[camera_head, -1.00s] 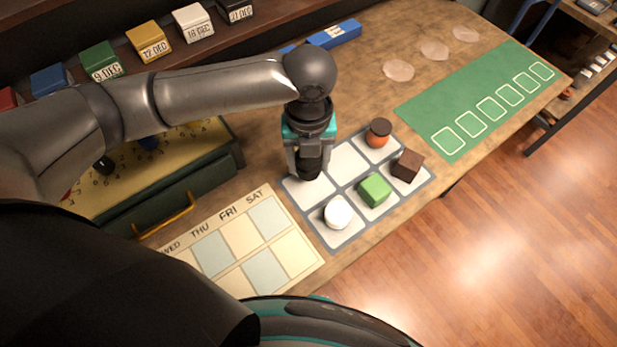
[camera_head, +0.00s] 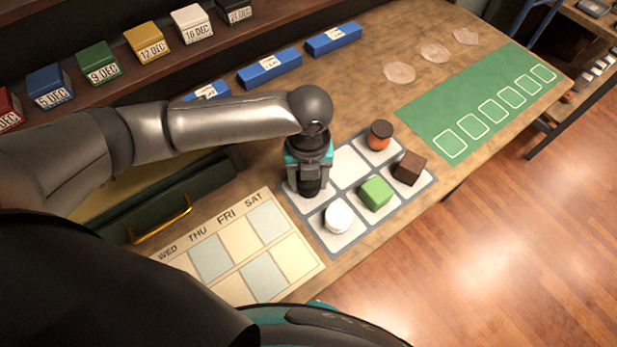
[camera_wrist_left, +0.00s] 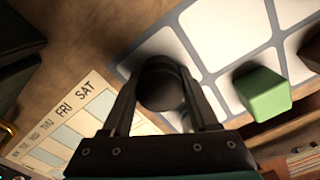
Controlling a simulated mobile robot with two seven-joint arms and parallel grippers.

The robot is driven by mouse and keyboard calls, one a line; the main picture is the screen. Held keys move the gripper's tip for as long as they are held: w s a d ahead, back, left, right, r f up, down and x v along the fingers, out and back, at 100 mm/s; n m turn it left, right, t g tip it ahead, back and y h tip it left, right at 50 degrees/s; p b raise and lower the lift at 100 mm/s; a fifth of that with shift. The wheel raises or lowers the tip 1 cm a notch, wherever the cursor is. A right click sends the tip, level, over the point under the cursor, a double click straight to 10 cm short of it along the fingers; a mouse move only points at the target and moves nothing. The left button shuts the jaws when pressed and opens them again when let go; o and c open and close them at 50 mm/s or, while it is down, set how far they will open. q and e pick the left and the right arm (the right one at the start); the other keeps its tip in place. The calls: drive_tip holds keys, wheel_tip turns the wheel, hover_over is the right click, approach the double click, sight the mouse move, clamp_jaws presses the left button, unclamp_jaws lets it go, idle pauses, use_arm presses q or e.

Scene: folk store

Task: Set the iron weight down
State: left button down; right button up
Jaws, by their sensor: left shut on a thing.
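My left gripper (camera_head: 308,190) is shut on the iron weight, a dark, rounded piece. The weight (camera_wrist_left: 160,86) shows between the two fingers in the left wrist view. It is over or on the back-left cell of the grey-bordered grid mat (camera_head: 333,252). I cannot tell whether it touches the mat. My right gripper is not in view.
Other mat cells hold a white round piece (camera_head: 338,216), a green block (camera_head: 376,193), a brown cube (camera_head: 409,168) and an orange piece with a dark top (camera_head: 379,135). The back-middle cell is empty. A weekday chart (camera_head: 241,243) lies left of the mat.

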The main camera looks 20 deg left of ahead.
use_arm(q)
drive_tip(key=shift+c, duration=0.8)
unclamp_jaws()
wheel_tip(320, 180, up, 12)
drive_tip(key=p, duration=0.2)
drive_tip(key=shift+r, duration=0.15)
drive_tip(key=shift+s, duration=0.15)
